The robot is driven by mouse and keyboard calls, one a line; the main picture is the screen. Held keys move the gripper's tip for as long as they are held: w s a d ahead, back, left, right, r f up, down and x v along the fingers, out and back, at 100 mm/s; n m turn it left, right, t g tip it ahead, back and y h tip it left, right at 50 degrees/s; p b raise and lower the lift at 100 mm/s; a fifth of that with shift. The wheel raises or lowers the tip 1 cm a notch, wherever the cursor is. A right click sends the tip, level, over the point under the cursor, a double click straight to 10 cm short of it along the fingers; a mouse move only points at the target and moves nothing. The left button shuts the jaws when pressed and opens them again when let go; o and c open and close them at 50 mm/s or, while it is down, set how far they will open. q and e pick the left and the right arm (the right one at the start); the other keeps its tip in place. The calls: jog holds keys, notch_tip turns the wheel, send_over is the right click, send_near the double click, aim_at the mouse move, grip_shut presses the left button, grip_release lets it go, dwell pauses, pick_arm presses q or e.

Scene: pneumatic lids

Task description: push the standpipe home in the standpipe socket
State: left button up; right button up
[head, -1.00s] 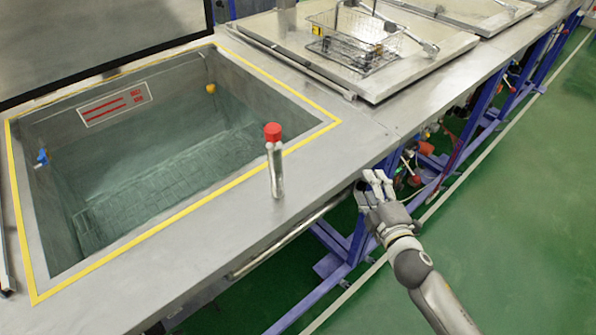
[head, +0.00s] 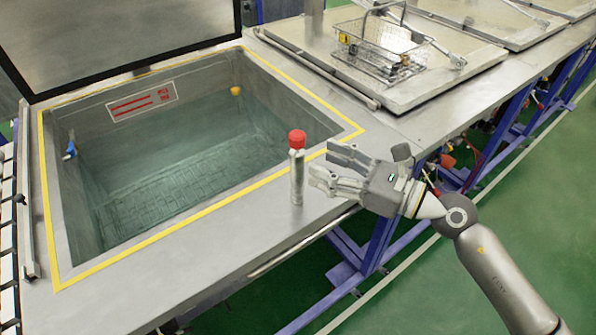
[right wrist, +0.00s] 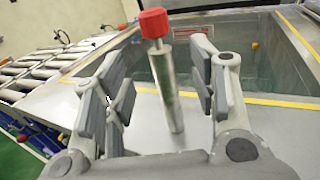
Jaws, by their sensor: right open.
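The standpipe (head: 297,178), a steel tube with a red cap, stands roughly upright on the steel rim in front of the open tank. In the right wrist view the standpipe (right wrist: 167,98) shows between my finger pads, leaning a little in that picture. My right gripper (head: 324,164) is open beside the pipe, to its right in the head view, with its fingers pointing at it. In the right wrist view the open right gripper (right wrist: 157,85) shows no contact with the pipe. The pipe's foot hides any socket; how deep it sits I cannot tell. My left gripper is out of view.
The open tank (head: 350,128) has a yellow-edged rim and water inside. A wire basket (head: 375,52) stands on a closed lid (head: 450,62) at the back right. A rail (head: 300,240) runs along the bench's front edge. The rim around the pipe is clear.

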aim_at(300, 152)
jog(key=shift+x, duration=0.95)
jog(key=p+x, duration=0.3)
jog(key=x, duration=0.1)
jog(key=shift+w+a+r, duration=0.1)
jog(key=shift+w+a, duration=0.1)
jog(key=shift+a, duration=0.1)
jog(key=shift+w+a, duration=0.15)
jog(key=shift+a, duration=0.15)
jog(key=shift+d, duration=0.1)
jog(key=shift+c, duration=0.3)
grip_shut()
